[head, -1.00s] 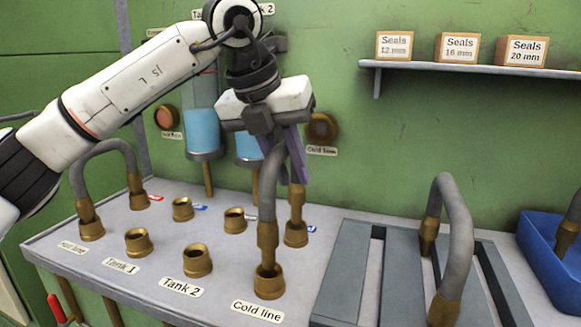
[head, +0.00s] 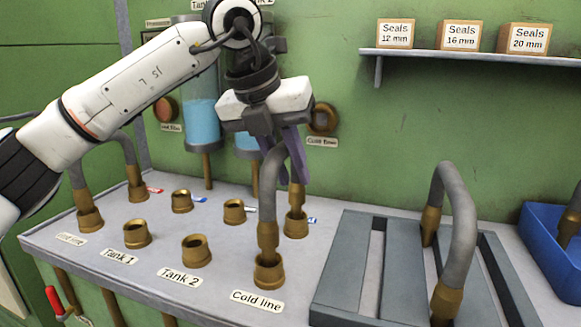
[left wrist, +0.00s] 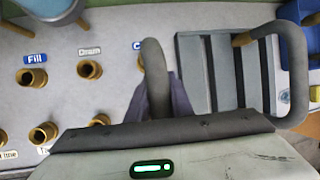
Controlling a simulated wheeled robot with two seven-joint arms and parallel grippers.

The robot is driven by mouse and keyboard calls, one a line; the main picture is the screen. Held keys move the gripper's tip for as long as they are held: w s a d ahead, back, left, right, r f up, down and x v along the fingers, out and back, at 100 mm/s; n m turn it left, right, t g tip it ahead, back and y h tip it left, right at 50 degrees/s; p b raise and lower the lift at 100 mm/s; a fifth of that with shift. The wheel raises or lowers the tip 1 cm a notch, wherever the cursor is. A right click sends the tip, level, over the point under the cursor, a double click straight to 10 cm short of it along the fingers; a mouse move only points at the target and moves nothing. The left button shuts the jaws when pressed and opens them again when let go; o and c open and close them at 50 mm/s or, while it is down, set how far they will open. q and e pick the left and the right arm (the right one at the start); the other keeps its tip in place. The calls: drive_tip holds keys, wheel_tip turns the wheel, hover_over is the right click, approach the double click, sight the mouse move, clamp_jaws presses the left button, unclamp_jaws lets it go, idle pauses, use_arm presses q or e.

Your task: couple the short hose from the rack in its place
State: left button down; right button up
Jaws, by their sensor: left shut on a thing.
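A grey arched hose (head: 267,190) with brass ends stands upright over the Cold line pair at the table's right. Its front end meets the mouth of the front Cold line socket (head: 268,273); its back end meets the socket behind (head: 296,226). How deep the ends sit is hard to tell. My left gripper (head: 290,155) is shut on the top of the arch, its purple fingers around it. In the left wrist view the hose (left wrist: 153,75) rises between the fingers. The grey rack (head: 342,265) stands to the right. My right gripper is not in view.
Another, larger grey hose (head: 462,225) stands in the rack. A blue bin (head: 545,245) is at the far right. A hose (head: 127,155) is at the Hot line. Empty brass sockets (head: 196,251) stand between. A shelf (head: 470,58) with seal boxes is above.

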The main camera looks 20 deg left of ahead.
use_arm(q)
drive_tip(key=shift+f+b, duration=0.55)
drive_tip(key=shift+f, duration=0.2)
drive_tip(key=c, duration=1.5)
unclamp_jaws()
drive_tip(key=p+v, duration=0.1)
drive_tip(key=v, duration=0.9)
drive_tip(key=shift+s+r, duration=0.15)
